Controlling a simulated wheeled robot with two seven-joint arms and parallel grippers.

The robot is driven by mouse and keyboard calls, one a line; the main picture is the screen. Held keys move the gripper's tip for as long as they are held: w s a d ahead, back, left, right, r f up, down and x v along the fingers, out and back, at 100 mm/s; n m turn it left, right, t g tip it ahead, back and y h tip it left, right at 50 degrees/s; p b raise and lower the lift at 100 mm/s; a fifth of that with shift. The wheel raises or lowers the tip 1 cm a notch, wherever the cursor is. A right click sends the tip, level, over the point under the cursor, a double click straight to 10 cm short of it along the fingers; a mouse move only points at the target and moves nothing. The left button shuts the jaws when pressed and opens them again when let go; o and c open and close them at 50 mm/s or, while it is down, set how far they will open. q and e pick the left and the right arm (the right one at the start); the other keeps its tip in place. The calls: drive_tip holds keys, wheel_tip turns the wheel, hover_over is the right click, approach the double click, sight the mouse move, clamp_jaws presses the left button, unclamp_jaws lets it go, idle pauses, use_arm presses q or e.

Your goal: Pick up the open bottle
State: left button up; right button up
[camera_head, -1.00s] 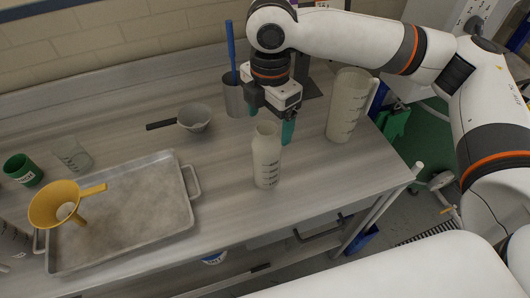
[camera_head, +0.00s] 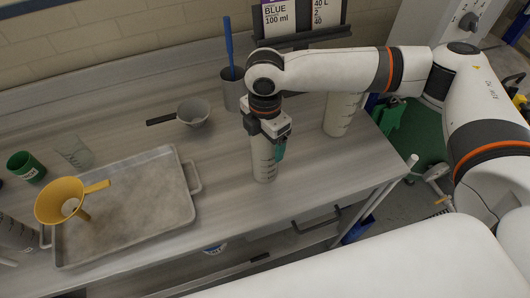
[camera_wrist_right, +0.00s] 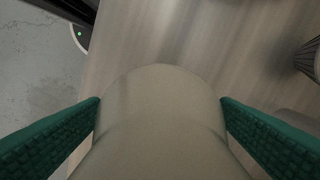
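The open bottle (camera_head: 263,160) is a pale, translucent bottle with dark graduation marks. It stands upright on the bench near its front edge, and its top is hidden behind my right gripper in the head view. My right gripper (camera_head: 278,150) is at the bottle's upper part. In the right wrist view, its green fingers (camera_wrist_right: 160,103) lie on either side of the bottle (camera_wrist_right: 160,125). Slivers of bench show between fingers and bottle lower in that view, so the gripper looks open; contact at the fingertips is unclear. My left gripper is not in view.
A pale jug (camera_head: 341,115) stands behind and right of the bottle. A metal cup (camera_head: 233,96) with a blue rod and a grey handled bowl (camera_head: 194,112) are behind. A metal tray (camera_head: 130,215) with a yellow funnel (camera_head: 62,203) lies left. Bench between tray and bottle is clear.

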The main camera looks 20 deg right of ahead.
drive_tip(key=c, duration=1.6)
drive_tip(key=shift+o, duration=0.2)
drive_tip(key=shift+r, duration=0.1)
